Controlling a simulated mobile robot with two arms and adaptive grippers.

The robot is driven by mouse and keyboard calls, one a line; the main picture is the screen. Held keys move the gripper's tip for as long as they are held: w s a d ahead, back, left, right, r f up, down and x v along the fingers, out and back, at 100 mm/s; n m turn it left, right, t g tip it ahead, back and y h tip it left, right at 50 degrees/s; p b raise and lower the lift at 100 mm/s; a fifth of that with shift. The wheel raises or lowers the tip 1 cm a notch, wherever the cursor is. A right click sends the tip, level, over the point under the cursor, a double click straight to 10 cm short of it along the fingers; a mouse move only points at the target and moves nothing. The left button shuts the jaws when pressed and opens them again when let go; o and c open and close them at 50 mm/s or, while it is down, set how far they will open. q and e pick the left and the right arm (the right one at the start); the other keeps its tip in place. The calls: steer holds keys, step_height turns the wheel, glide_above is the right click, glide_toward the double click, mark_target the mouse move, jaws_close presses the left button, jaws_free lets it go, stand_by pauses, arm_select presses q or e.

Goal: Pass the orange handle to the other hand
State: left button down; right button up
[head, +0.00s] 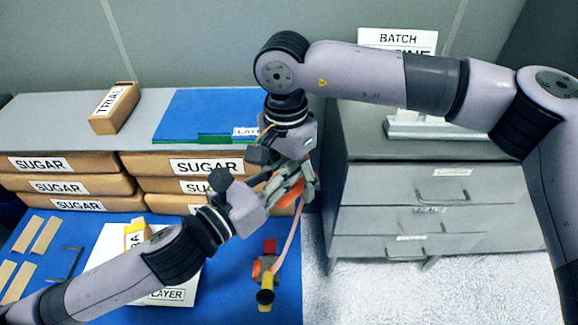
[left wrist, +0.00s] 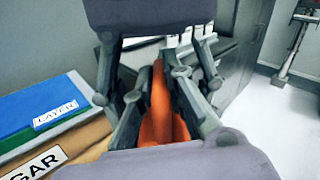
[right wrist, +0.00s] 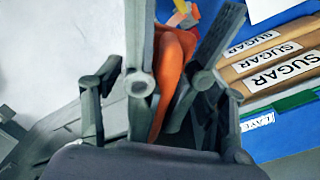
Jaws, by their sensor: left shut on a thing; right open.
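The orange handle (head: 284,199) is between my two grippers, off the table, mostly covered by their fingers in the head view. My left gripper (head: 278,184), coming from the lower left, is shut on the orange handle, which also shows between its fingers in the left wrist view (left wrist: 161,105). My right gripper (head: 300,188), reaching down from above, is open, with its fingers on either side of the handle in the right wrist view (right wrist: 172,70). Whether its fingers touch the handle I cannot tell.
Below the grippers, a yellow and black piece (head: 265,294) and a red block (head: 270,246) show over the blue mat (head: 225,275). Stacked SUGAR boxes (head: 205,167) stand behind at left. A grey drawer cabinet (head: 430,220) stands at right. A TRIAL box (head: 114,107) lies at back left.

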steer(key=shift+c, duration=0.2)
steer(key=c, duration=1.2)
arm_select(q)
steer(key=c, duration=1.6)
jaws_free()
steer(key=shift+s+d, duration=0.1)
arm_select(e)
steer(key=shift+c, duration=0.5)
arm_select(q)
steer(key=shift+o, duration=0.2)
arm_select(e)
steer(key=shift+a, duration=0.1)
